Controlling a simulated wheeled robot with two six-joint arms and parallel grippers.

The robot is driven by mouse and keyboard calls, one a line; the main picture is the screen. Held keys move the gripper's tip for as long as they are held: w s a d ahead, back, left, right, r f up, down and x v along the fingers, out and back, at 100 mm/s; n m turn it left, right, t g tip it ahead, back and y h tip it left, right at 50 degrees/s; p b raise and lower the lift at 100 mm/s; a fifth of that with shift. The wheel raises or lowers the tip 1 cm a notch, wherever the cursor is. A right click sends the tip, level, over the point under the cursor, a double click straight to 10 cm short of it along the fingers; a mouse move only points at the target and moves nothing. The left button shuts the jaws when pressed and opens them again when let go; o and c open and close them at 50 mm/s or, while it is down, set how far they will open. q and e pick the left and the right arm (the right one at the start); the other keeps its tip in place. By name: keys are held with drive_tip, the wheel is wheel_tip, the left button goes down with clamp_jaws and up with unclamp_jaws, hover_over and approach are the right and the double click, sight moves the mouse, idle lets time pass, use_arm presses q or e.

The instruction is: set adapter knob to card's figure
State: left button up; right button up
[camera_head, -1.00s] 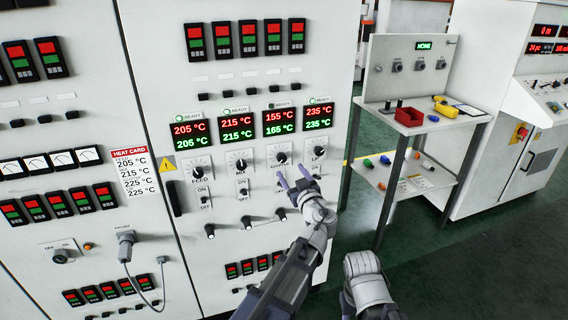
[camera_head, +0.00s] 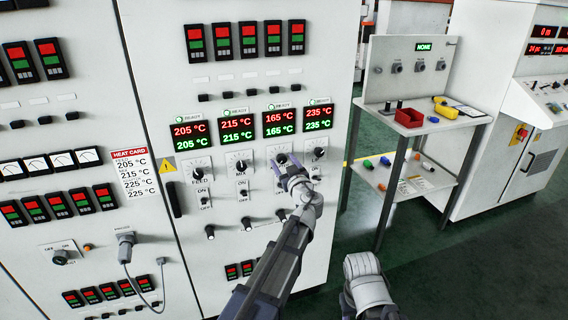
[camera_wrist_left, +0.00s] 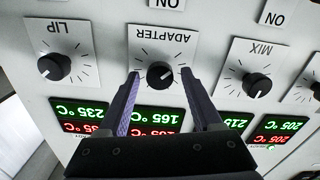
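The adapter knob (camera_wrist_left: 160,73) is a round black dial on a white plate, upside down in the left wrist view; in the head view my gripper partly covers it. Its display (camera_head: 279,123) reads 165 °C in red and 165 °C in green. My left gripper (camera_wrist_left: 160,76) is open, with one finger on each side of the knob and gaps visible between. It also shows at the knob in the head view (camera_head: 284,161). The heat card (camera_head: 131,173) lists 205, 215, 225, 225 °C from top to bottom. My right gripper's fingers are not visible.
The mix knob (camera_wrist_left: 256,85) and lip knob (camera_wrist_left: 54,67) flank the adapter knob closely. The feed knob (camera_head: 198,175) is further left. Small switches sit below the dials. A bench (camera_head: 420,125) with a red bin (camera_head: 409,117) stands to the right.

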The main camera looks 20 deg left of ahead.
use_arm(q)
clamp_jaws()
idle(0.3)
